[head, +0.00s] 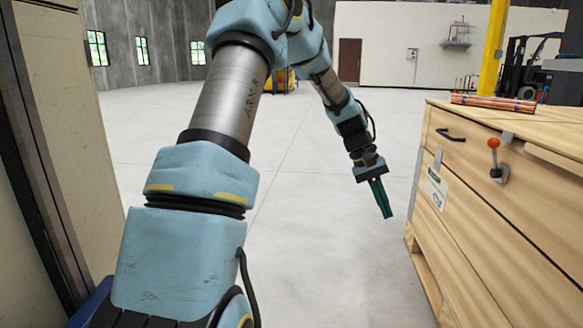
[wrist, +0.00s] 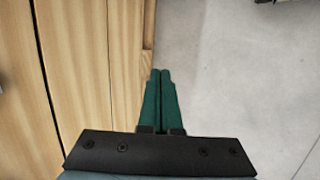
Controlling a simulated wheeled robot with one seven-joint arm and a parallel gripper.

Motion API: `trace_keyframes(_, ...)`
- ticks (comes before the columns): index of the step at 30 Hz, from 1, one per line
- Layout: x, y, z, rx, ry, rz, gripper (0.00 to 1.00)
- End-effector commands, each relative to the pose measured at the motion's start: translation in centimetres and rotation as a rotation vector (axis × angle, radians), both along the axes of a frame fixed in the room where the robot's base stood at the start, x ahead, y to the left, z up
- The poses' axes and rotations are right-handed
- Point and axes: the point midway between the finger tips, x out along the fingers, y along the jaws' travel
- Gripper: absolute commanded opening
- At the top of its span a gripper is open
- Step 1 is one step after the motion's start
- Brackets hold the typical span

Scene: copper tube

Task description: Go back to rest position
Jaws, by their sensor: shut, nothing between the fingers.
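My gripper (head: 383,201) hangs at the end of my arm in the head view, pointing down over open grey floor. Its green fingers are together with nothing between them. It is left of the wooden cabinet and apart from it in the head view. The wrist view shows the closed fingers (wrist: 160,73) too, with cabinet wood on the left and floor on the right. Copper tubes (head: 493,102) lie on top of the cabinet, away from my gripper.
The wooden cabinet (head: 500,215) fills the right side, with a black handle and a red-knobbed lever (head: 494,143) on its front. A pale panel with a dark edge (head: 62,130) stands close on the left. The floor (head: 310,240) between is clear. A forklift (head: 520,75) stands behind.

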Motion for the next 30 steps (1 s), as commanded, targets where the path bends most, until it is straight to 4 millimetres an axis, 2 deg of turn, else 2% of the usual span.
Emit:
trace_keyframes(1,-0.6,3.7,0.2,0.063,-0.057,0.015,0.00)
trace_keyframes(6,-3.2,14.7,0.4,0.226,-0.219,0.060,0.00)
trace_keyframes(9,-5.2,19.5,0.7,0.288,-0.280,0.079,0.00)
trace_keyframes(12,-7.2,23.2,1.0,0.330,-0.325,0.097,0.00)
trace_keyframes(15,-9.3,26.0,1.1,0.361,-0.361,0.111,0.00)
trace_keyframes(20,-12.7,29.7,1.2,0.396,-0.409,0.131,0.00)
trace_keyframes(30,-12.8,29.8,7.9,0.397,-0.411,0.129,0.00)
